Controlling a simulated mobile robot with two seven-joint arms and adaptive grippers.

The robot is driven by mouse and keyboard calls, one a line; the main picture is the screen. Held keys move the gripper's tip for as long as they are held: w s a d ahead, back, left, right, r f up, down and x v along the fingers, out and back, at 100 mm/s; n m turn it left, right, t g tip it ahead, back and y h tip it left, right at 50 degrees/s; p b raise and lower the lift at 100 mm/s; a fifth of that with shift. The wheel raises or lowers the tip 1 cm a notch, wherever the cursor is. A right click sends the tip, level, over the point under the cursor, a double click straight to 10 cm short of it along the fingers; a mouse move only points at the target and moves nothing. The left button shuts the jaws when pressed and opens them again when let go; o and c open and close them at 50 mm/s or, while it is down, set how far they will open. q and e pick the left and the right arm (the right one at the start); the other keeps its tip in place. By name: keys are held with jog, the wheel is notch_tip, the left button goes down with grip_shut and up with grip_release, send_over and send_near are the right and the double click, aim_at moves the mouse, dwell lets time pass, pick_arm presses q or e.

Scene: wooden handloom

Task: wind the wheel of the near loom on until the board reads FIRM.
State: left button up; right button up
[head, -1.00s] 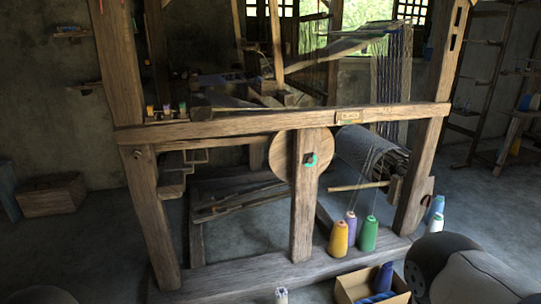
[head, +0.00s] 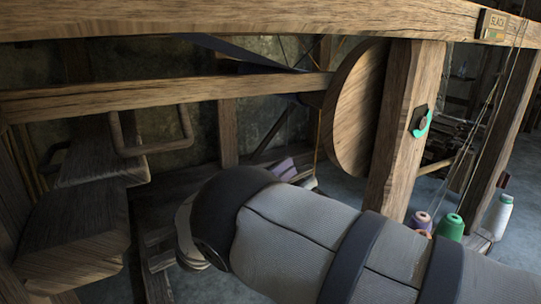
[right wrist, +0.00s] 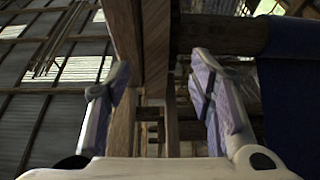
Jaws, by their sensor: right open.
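On the post sits a black fitting with a green arc (head: 420,122). The small board (head: 493,25) on the top beam reads SLACK. My right gripper (head: 293,174), with pale purple fingers, is below and left of the wheel in the picture, clear of its rim. In the right wrist view its fingers (right wrist: 160,100) are spread and nothing is held between them; wooden timbers show beyond. My left gripper is out of view.
The top beam (head: 230,20) and a lower rail (head: 170,98) cross above my right arm. A wooden bench (head: 75,245) stands at left.

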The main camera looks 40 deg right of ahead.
aim_at(330, 151)
jog(key=shift+m, duration=0.4)
jog(key=x, duration=1.2)
jog(key=shift+s+r, duration=0.2)
jog(key=shift+s, duration=0.1)
grip_shut()
